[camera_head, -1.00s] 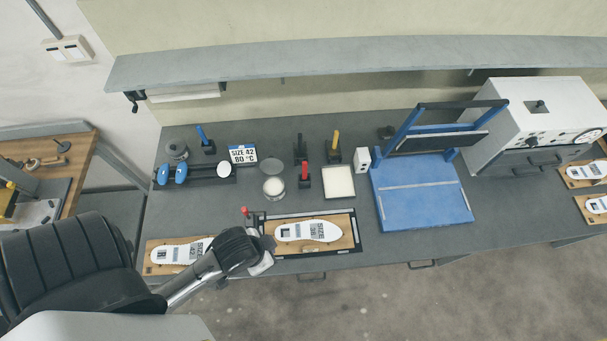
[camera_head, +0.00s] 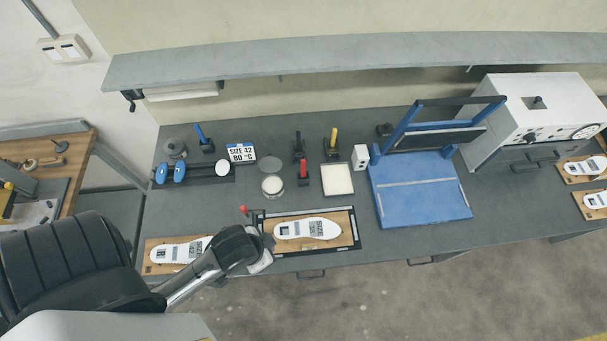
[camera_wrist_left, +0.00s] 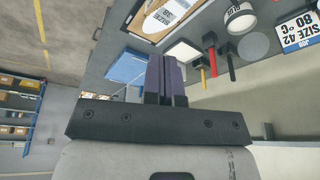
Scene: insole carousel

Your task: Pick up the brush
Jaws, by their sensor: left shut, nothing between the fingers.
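Several upright tools with coloured handles stand in black holders on the grey bench: a blue-handled one (camera_head: 200,133), a red-handled one (camera_head: 304,171), a yellow-handled one (camera_head: 334,144) and a black one (camera_head: 298,146). I cannot tell which is the brush. In the left wrist view the red handle (camera_wrist_left: 226,66) and the yellow handle (camera_wrist_left: 203,78) show beyond the fingers. My left gripper (camera_wrist_left: 166,72) is shut and empty, apart from all of these tools. In the head view my left wrist hangs near the bench's front edge and hides the fingers. My right gripper is not in view.
A white insole lies on a framed board (camera_head: 350,240) beside my left wrist, another on a board (camera_head: 152,257) left of it. A blue press (camera_head: 420,200) stands right of the tools. A white tray (camera_head: 337,179) and round tins lie mid-bench. A shelf (camera_head: 350,55) hangs behind.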

